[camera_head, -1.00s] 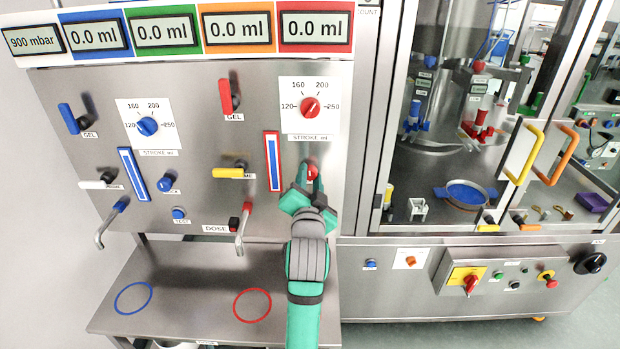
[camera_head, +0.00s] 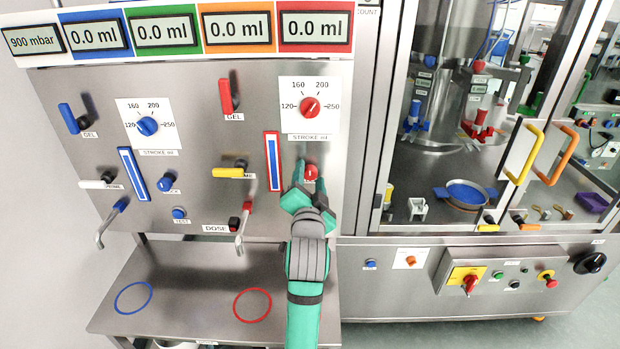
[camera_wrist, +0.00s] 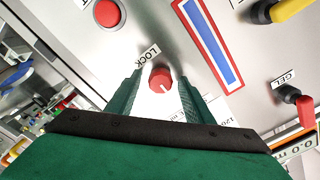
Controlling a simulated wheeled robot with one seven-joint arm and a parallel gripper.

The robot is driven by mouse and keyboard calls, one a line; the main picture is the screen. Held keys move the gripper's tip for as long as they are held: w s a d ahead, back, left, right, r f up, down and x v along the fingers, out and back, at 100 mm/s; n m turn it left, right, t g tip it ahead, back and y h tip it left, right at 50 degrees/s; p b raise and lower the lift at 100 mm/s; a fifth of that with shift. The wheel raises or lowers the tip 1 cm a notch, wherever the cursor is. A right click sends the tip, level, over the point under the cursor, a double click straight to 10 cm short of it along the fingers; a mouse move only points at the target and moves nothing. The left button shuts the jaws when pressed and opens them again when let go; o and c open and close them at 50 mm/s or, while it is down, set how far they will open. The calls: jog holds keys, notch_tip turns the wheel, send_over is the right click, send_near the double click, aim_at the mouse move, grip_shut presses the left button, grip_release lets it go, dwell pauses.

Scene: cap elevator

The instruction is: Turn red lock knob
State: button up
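The red lock knob (camera_head: 311,172) sits on the steel panel below the red stroke dial, and a pale mark shows on it. In the wrist view the knob (camera_wrist: 161,79) is beside the LOCK label, between the two green fingers. My gripper (camera_head: 312,180) is at the knob, with its fingers pointing at the panel. How far the fingertips reach past the knob's face is hard to tell.
A red-framed blue gauge strip (camera_head: 272,161) is just left of the knob. A red button (camera_wrist: 107,13) is near it in the wrist view. The red stroke dial (camera_head: 310,108) is above. A red-handled dose lever (camera_head: 243,228) hangs lower left. The cabinet glass is right.

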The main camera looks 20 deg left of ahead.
jog(key=v, duration=1)
jog(key=shift+s+d, duration=0.15)
jog(key=shift+s, duration=0.2)
jog(key=s+d+f+n+h, duration=0.1)
jog(key=s+d+f, duration=0.3)
jog(key=f, duration=0.4)
jog(key=s+d+f+n+h, duration=0.1)
jog(key=s+d+f, duration=0.35)
jog(key=f, duration=0.25)
jog(key=s+d+f+n+h, duration=0.1)
jog(key=s+d+f, duration=0.2)
jog(key=s+f, duration=0.35)
jog(key=s+d+f+n, duration=0.1)
jog(key=s+d+f, duration=0.1)
jog(key=s, duration=0.6)
jog(key=s+d+f+n+g+h, duration=0.1)
jog(key=s+d+f, duration=0.1)
jog(key=s, duration=0.7)
jog(key=s+d+f+h, duration=0.1)
jog(key=s+f, duration=0.3)
jog(key=s, duration=0.4)
jog(key=shift+s+d+n+g, duration=0.2)
jog(key=shift+d+n+g, duration=0.2)
jog(key=shift+d, duration=0.25)
